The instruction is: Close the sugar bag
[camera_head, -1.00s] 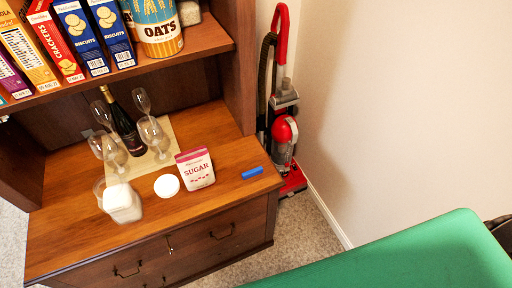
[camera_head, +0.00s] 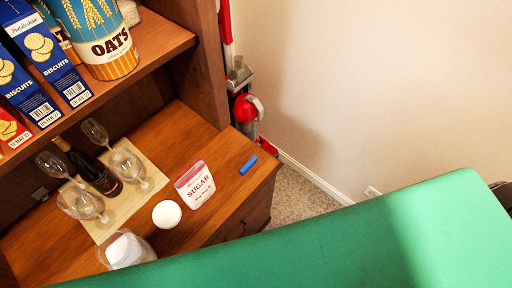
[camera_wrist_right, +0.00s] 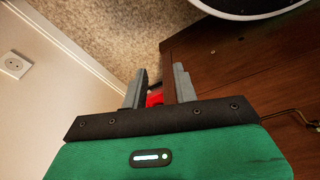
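The sugar bag (camera_head: 195,185), white with a red top band, stands upright on the wooden hutch counter (camera_head: 200,137) in the head view. I cannot tell whether its top is open. A small blue bar (camera_head: 248,165), possibly a clip, lies on the counter to its right. My right gripper (camera_wrist_right: 158,88) shows in the right wrist view, its two grey fingers apart with nothing held between them. It is low, beside the hutch's brown wood, with carpet beyond. Neither gripper shows in the head view, and my left gripper is out of sight.
A round white lid (camera_head: 166,214) and a clear container with white contents (camera_head: 125,250) stand left of the bag. Several glasses and a dark bottle (camera_head: 95,175) stand behind on a mat. A shelf with boxes and an oats tub (camera_head: 105,50) overhangs. A red vacuum (camera_head: 245,108) stands beside the hutch.

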